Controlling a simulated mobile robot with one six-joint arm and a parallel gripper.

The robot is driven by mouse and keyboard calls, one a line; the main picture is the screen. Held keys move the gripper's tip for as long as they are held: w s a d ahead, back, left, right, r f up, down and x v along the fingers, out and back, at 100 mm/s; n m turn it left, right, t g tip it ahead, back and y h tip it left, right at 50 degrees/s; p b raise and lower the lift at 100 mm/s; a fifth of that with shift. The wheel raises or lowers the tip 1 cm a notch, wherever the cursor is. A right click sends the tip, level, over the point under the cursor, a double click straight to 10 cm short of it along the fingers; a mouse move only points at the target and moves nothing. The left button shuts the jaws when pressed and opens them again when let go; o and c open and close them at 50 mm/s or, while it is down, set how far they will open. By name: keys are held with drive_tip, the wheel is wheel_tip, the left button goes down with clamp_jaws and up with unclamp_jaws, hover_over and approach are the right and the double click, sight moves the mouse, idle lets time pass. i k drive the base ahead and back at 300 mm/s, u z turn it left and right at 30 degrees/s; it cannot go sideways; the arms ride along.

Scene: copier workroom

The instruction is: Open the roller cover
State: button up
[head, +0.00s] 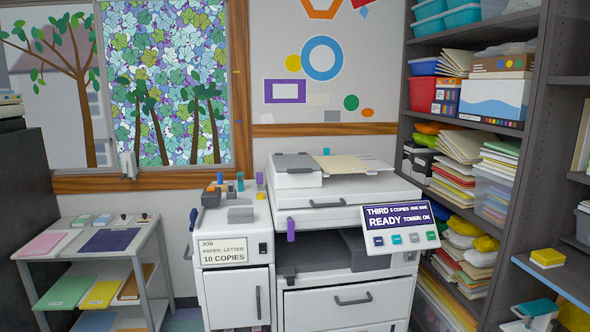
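A white copier (340,195) stands in the middle of the head view. A grey cover (294,161) sits at the left of its top, beside a beige sheet or tray (350,163) on the lid. The lid has a dark front handle (327,203). A purple lever (291,229) sticks out at the copier's front left, below the lid. No part is labelled as the roller cover, so I cannot tell which one it is. The grey cover on top looks shut. My gripper is not in view.
A control panel (400,225) reads "READY". A white side cabinet (234,283) with small coloured items on top adjoins the copier's left. A paper table (90,245) stands at left. Loaded shelves (403,90) stand close at right.

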sight(301, 162)
drive_tip(key=u, duration=0.15)
drive_tip(key=i, duration=1.55)
drive_tip(key=u, duration=0.1)
